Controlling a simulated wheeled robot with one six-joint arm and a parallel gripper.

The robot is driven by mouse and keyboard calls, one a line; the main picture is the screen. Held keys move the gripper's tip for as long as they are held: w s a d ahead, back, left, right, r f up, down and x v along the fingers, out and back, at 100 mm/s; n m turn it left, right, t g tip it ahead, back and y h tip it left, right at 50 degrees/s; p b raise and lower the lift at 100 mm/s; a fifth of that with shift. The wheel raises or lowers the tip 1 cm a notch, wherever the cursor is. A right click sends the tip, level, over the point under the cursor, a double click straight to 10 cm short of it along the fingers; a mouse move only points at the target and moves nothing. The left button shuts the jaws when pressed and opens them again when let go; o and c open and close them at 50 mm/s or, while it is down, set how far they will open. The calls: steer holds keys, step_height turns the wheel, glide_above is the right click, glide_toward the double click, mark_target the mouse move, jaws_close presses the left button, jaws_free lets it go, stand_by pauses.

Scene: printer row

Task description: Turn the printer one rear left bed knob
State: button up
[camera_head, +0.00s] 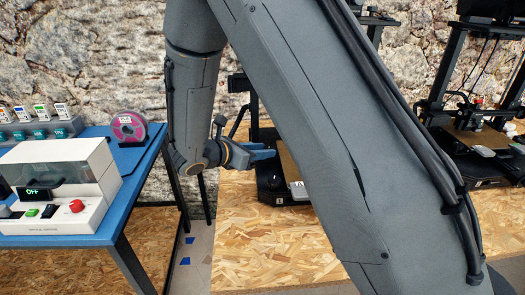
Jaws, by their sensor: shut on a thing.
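The nearest printer (272,185) stands on a wood-chip board bench, black with a brown bed (289,165). Much of it is hidden behind my arm. My gripper (268,155), with blue fingers, reaches in from the left at the left edge of the bed, level with it and toward the rear. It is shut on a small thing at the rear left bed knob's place. The knob itself is too small and covered by the fingers to make out.
A second black printer (470,135) stands at the right. At the left, a blue table (130,185) holds a white machine (70,180) with an OFF display and a pink spool (129,127). The bench front (265,250) is clear.

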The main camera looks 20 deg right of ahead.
mark_target(266, 148)
steer(key=m+g, duration=0.1)
steer(key=g, duration=0.1)
steer(key=w+m+g+h, duration=0.1)
steer(key=m+g, duration=0.3)
steer(key=shift+w+a+h+b, duration=0.15)
steer(key=shift+w+h+b, duration=0.1)
steer(key=shift+h+b, duration=0.05)
steer(key=m+g+b, duration=0.1)
steer(key=m+g, duration=0.2)
steer(key=w+m+g+y+b, duration=0.1)
steer(key=m+g, duration=0.1)
steer(key=shift+w+d+m+g, duration=0.2)
steer(key=shift+m+g, duration=0.2)
steer(key=shift+w+d+r+m+g+y+p, duration=0.1)
steer(key=shift+m+g+y+p, duration=0.15)
steer(key=shift+m+g+y, duration=0.25)
steer(key=shift+w+m+g+y+p, duration=0.1)
steer(key=shift+m+g+y+p, duration=0.2)
steer(key=shift+m+g, duration=0.25)
steer(key=shift+d+m+g+y+p, duration=0.1)
steer(key=shift+m+g+y+p, duration=0.4)
steer(key=shift+m+g+p, duration=0.2)
steer(key=shift+w, duration=0.1)
steer(key=o, duration=0.8)
steer(key=shift+c, duration=0.2)
steer(key=shift+n+b, duration=0.25)
steer(key=shift+b, duration=0.1)
